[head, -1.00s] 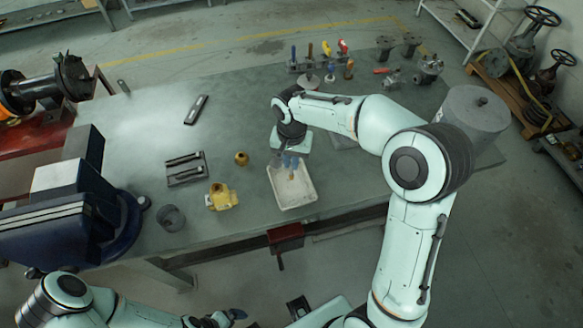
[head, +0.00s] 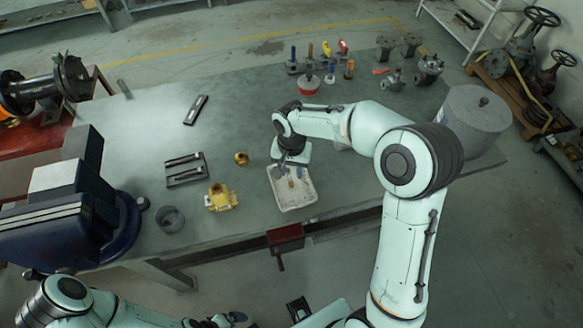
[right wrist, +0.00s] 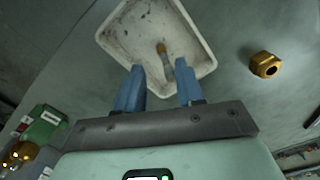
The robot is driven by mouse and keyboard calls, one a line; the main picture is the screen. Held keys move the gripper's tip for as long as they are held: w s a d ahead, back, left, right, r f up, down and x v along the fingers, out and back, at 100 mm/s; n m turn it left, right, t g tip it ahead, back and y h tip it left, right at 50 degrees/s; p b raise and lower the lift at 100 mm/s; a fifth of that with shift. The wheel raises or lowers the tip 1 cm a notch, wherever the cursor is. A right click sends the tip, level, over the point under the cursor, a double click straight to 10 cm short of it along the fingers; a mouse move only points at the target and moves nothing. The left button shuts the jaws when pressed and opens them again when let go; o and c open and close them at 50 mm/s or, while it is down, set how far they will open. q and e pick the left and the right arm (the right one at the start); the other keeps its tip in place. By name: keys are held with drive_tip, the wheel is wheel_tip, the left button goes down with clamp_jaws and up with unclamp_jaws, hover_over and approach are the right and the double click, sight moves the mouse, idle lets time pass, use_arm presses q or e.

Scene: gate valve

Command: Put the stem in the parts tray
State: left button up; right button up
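The stem (head: 291,184), a small brass-coloured piece with a paler end, lies in the white parts tray (head: 290,205). In the right wrist view the stem (right wrist: 162,50) rests on the floor of the tray (right wrist: 120,42), which has dark specks. My right gripper (head: 290,171) is over the tray's far part. In its wrist view the blue fingers of the right gripper (right wrist: 160,70) are apart, with the stem showing between and beyond them, seemingly untouched. My left gripper (head: 228,319) is at the bottom edge, partly cut off; its opening is unclear.
A brass nut (head: 241,159), a yellow valve body (head: 220,197), a dark ring (head: 170,218) and a dark tray of tools (head: 186,170) sit left of the tray. A blue vise (head: 60,215) is at the left. Several tools stand at the back.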

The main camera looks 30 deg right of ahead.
sight(291, 181)
drive_tip(key=shift+r, duration=0.1)
drive_tip(key=shift+r, duration=0.3)
use_arm(q)
drive_tip(key=shift+w+r+p, duration=0.6)
drive_tip(key=shift+r+p, duration=0.15)
drive_tip(key=shift+r, duration=0.2)
use_arm(e)
wheel_tip(291, 181, up, 12)
drive_tip(key=shift+f, duration=0.15)
